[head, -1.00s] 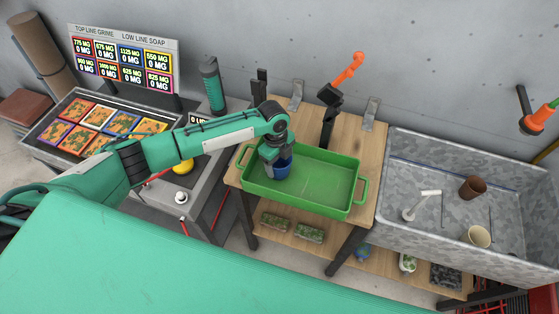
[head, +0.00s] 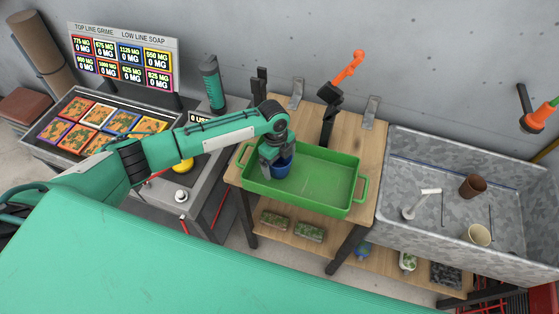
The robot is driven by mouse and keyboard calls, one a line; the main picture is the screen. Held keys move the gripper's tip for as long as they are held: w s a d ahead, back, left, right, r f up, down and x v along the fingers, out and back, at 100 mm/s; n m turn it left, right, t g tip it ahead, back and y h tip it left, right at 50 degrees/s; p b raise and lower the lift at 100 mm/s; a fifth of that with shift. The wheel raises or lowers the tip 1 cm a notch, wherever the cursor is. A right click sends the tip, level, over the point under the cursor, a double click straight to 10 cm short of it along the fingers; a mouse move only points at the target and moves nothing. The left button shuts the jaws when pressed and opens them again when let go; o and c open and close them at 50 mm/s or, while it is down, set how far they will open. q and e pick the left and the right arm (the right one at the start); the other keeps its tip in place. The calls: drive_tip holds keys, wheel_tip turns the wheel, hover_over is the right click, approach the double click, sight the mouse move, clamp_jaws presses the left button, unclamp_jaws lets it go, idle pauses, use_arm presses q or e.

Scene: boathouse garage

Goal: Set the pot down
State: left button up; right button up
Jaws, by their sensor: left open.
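A small blue pot (head: 282,168) stands upright in the left part of a green tray (head: 325,178) with two handles. The tray lies on a wooden workbench. My left gripper (head: 270,166) reaches into the tray from above, at the left side of the pot. Its jaws are open, and part of the pot is hidden behind them. I cannot tell whether a finger still touches the pot. My right gripper is not in view.
A grey sink (head: 455,215) to the right holds a brown pot (head: 472,186), a beige pot (head: 479,235) and a white-headed tool. Orange-handled tools hang on the wall behind. A slotted tray of colourful squares (head: 100,124) lies at left. The tray's right half is free.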

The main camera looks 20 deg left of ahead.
use_arm(q)
wheel_tip(320, 180, up, 14)
drive_tip(key=a+b, duration=0.1)
drive_tip(key=b, duration=0.3)
drive_tip(key=shift+w+a+f, duration=0.15)
drive_tip(key=shift+w+a, duration=0.1)
drive_tip(key=shift+w, duration=0.1)
clamp_jaws()
idle(0.3)
idle(1.1)
